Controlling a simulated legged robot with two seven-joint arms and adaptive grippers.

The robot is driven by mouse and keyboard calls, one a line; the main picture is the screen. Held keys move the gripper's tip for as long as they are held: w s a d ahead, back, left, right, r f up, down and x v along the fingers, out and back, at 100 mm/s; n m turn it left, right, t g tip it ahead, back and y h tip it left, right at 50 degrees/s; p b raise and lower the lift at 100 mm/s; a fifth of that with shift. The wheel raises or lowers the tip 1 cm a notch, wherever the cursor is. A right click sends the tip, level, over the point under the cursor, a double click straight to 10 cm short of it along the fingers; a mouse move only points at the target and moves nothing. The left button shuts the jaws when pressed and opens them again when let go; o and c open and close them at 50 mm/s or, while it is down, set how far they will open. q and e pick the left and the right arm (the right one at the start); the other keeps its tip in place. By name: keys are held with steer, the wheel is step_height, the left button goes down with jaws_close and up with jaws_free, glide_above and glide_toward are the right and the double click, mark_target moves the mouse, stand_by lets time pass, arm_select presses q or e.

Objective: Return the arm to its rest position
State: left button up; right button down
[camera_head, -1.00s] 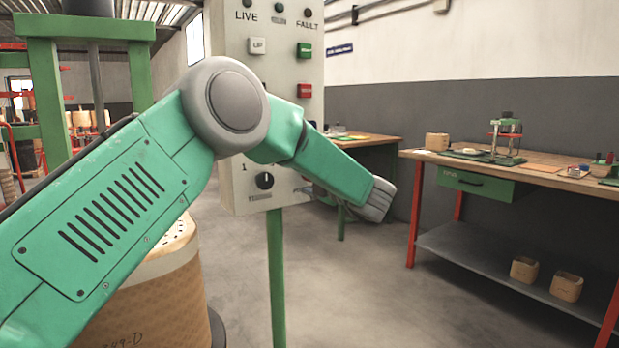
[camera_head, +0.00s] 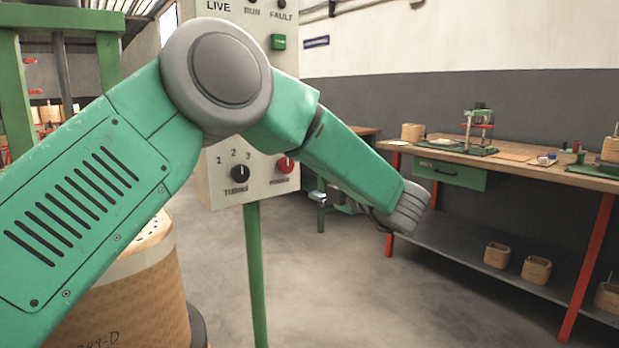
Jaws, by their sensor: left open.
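My left arm comes in from the left, bends at a large grey elbow joint, and slopes down to the right to a grey ribbed wrist. My left gripper (camera_head: 330,203) shows only in part, behind and below the forearm, and points back to the left. It is open and I see nothing held in it. It hangs in front of the floor, to the right of the control panel (camera_head: 220,190) and apart from it in the picture. My right gripper is out of view.
The control panel stands on a green post (camera_head: 256,270), partly covered by my arm. A large wrapped coil (camera_head: 140,300) stands at lower left by a green frame (camera_head: 110,60). A workbench (camera_head: 560,178) with red legs stands right. The floor (camera_head: 350,290) between is clear.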

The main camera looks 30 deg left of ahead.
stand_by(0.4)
arm_select(q)
steer(key=s+d+f+m+t+h, duration=0.1)
steer(key=d+f+m+t+h, duration=0.2)
steer(key=f+m, duration=0.65)
steer(key=s+f+m+t+h, duration=0.1)
steer(key=f+m+t+h, duration=0.35)
steer(key=f, duration=0.85)
steer(key=s+d+f+m+g+h, duration=0.2)
steer(key=s+f+m+g+h, duration=0.45)
steer(key=s+f+m, duration=0.85)
steer(key=s+a+f+m+g+h, duration=0.15)
steer(key=s+f+g, duration=0.3)
steer(key=s, duration=0.95)
steer(key=s+f+m+g+h, duration=0.1)
steer(key=s+f+m+g, duration=0.3)
steer(key=s, duration=1)
step_height(320, 180, up, 12)
steer(key=w+n+t+p, duration=0.1)
steer(key=n+p, duration=0.1)
steer(key=p, duration=1.1)
steer(key=shift+d+r, duration=0.15)
steer(key=shift+d, duration=0.1)
